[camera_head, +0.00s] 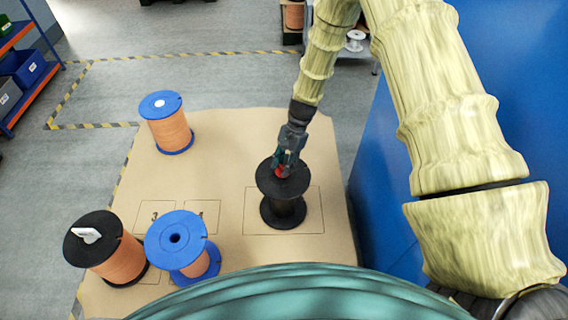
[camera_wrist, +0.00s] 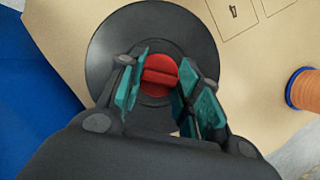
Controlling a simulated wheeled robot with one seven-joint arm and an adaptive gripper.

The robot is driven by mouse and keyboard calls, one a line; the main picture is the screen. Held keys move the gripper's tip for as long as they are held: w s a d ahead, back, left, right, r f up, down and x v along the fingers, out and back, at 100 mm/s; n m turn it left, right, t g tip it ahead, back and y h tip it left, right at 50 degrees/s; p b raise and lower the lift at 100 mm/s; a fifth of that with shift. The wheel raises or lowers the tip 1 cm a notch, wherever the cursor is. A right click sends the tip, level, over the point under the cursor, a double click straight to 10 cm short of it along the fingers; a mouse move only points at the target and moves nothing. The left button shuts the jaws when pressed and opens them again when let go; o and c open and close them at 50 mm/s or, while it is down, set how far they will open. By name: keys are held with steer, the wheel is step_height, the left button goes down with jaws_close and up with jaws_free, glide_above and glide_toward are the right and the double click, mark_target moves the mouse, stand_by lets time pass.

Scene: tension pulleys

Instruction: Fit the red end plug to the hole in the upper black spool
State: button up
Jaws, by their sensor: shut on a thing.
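The upper black spool (camera_head: 284,192) stands upright and bare on the tan table, inside a drawn rectangle. Its round top flange (camera_wrist: 112,42) fills much of the wrist view. My gripper (camera_head: 284,168) points down over the middle of this flange. In the wrist view my teal-padded fingers (camera_wrist: 161,80) are shut on the red end plug (camera_wrist: 160,68), one on each side of its raised grip bar. The red plug (camera_head: 281,172) is at the flange's centre, over the hole. The hole is hidden under it, and I cannot tell how deep the plug sits.
A black spool with orange wire (camera_head: 122,262) and a white label stands at the lower left, beside a blue spool (camera_head: 176,228) with an open hole. Another blue spool (camera_head: 171,130) stands at the back left. A blue wall (camera_head: 400,190) borders the table's right side.

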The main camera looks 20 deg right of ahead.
steer(key=shift+f+b, duration=0.45)
steer(key=shift+f, duration=0.6)
stand_by(0.4)
steer(key=o, duration=1.1)
steer(key=v, duration=1.2)
